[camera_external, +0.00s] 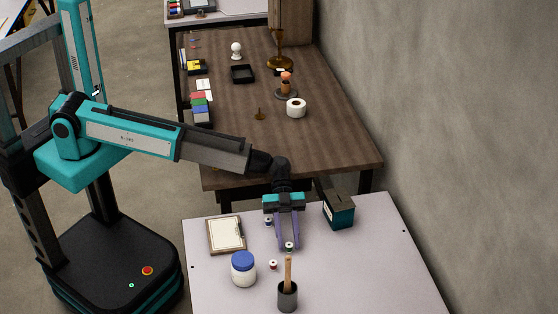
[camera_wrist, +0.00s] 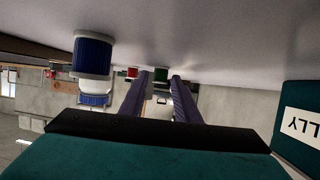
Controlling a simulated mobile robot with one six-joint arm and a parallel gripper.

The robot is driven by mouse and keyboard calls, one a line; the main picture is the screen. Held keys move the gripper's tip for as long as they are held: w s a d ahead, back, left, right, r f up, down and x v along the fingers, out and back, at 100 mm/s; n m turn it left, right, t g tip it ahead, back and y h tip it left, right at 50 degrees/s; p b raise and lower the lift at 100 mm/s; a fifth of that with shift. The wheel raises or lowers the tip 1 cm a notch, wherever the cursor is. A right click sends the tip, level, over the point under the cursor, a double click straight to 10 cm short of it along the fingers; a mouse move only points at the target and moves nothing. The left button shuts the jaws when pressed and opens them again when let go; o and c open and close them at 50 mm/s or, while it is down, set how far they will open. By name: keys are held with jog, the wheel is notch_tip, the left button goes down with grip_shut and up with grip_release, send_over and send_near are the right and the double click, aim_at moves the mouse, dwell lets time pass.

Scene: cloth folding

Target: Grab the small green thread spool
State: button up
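The small green thread spool (camera_external: 289,247) stands on the pale table, at the fingertips of my gripper (camera_external: 288,243). In the wrist view, which is upside down, the green spool (camera_wrist: 161,73) shows in the gap between the tips of the two purple fingers (camera_wrist: 161,79). The fingers are apart, with the spool looking narrower than the gap. I cannot tell whether either finger touches it, or how far the spool sits between them. A red spool (camera_external: 273,265) stands nearby, and it also shows left of the fingers in the wrist view (camera_wrist: 132,72).
A blue-lidded white jar (camera_external: 243,270) and a grey cup (camera_external: 287,297) with a wooden stick stand close by. Another small spool (camera_external: 268,221) is beside my left finger. A clipboard (camera_external: 226,236) lies left; a teal box (camera_external: 339,212) stands right. The table's right side is clear.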

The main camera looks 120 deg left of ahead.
grip_shut()
jog(key=shift+r, duration=0.2)
notch_tip(320, 180, up, 10)
jog(key=b, duration=0.1)
jog(key=shift+f+b, duration=0.2)
jog(key=shift+b, duration=0.15)
dwell(0.7)
